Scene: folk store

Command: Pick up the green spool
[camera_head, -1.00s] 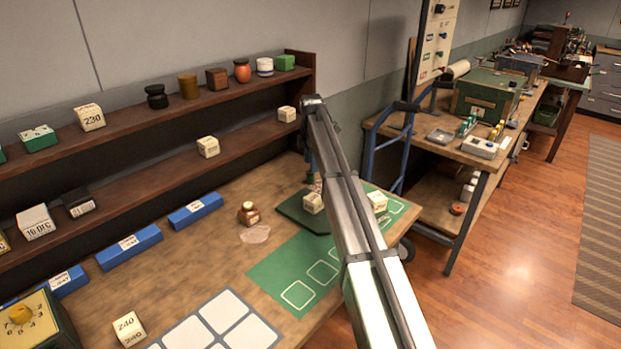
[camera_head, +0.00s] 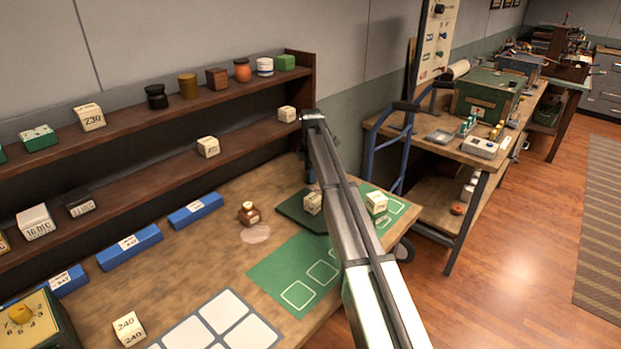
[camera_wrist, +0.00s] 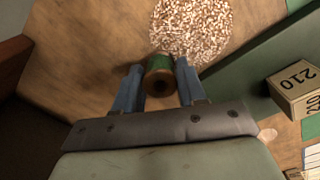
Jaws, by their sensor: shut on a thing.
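The green spool (camera_wrist: 159,65) shows in the wrist view between the two blue fingers of my gripper (camera_wrist: 160,82). Its brown end with a dark centre faces the camera. My gripper is shut on it, with a finger against each side. In the head view my arm hides the spool, and only part of my gripper (camera_head: 307,165) shows behind the arm, near the back right of the table.
A speckled round patch (camera_wrist: 192,28) lies just beyond the spool. A green board (camera_head: 292,209) with cream number blocks is close by; one block (camera_wrist: 300,88) reads 210. The two-tier shelf (camera_head: 230,92) stands behind, and a brown jar (camera_head: 249,214) is to the left.

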